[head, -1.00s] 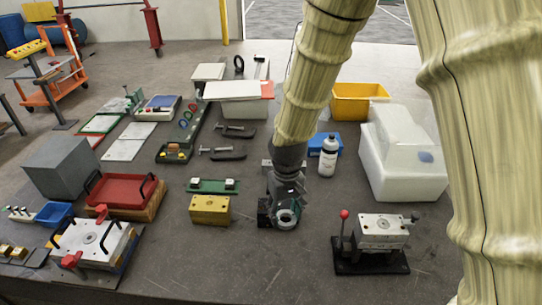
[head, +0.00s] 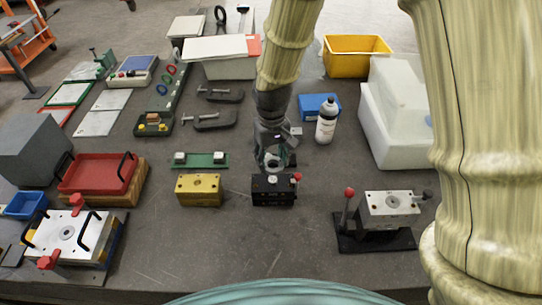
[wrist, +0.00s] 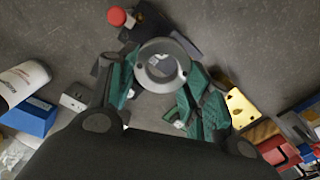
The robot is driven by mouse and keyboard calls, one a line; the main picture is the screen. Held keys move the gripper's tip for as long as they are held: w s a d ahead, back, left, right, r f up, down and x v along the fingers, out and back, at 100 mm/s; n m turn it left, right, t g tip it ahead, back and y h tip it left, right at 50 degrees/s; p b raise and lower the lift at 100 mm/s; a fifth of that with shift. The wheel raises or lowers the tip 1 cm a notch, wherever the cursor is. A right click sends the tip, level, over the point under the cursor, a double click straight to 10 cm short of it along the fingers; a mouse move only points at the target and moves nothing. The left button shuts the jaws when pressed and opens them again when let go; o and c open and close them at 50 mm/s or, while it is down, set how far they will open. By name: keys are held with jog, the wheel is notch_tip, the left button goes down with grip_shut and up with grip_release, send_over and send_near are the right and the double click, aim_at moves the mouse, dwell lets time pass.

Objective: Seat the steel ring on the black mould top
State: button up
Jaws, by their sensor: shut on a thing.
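The steel ring (wrist: 162,66) is a round grey ring with a wide hole, held between the green fingers of my gripper (wrist: 158,84) in the wrist view. In the head view my gripper (head: 273,163) is shut on the ring, and the ring is small there. The black mould (head: 272,192) is a dark block with a red knob at its right end. My gripper appears just above and behind its top, which it partly covers. In the wrist view the black mould (wrist: 150,20) lies beyond the ring and is partly hidden by it. I cannot tell the exact height gap.
A yellow mould block (head: 199,188) stands left of the black one, with a green strip (head: 203,165) behind it. A steel mould on a black stand (head: 390,205) is at the right. A white bottle (head: 326,124) and blue box (head: 312,107) stand behind. The front table is clear.

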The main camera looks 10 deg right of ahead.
aim_at(272, 177)
jog(key=shift+w+f+b, duration=0.15)
jog(key=shift+f+b, duration=0.1)
jog(key=shift+f, duration=0.3)
jog(key=shift+w+f+b, duration=0.15)
jog(key=shift+f+b, duration=0.1)
jog(key=shift+f, duration=0.25)
jog(key=shift+s+f+b, duration=0.35)
jog(key=shift+f+b, duration=0.1)
jog(key=shift+b, duration=0.1)
jog(key=shift+f, duration=0.25)
jog(key=shift+w+f+b, duration=0.2)
jog(key=shift+f+b, duration=0.3)
jog(key=shift+b, duration=0.05)
jog(key=shift+s, duration=0.1)
jog(key=shift+s+r+p, duration=0.1)
jog(key=shift+p, duration=0.3)
jog(key=shift+f+b, duration=0.45)
jog(key=shift+f, duration=0.8)
dwell(0.8)
jog(key=o, duration=1.3)
jog(key=shift+c, duration=0.2)
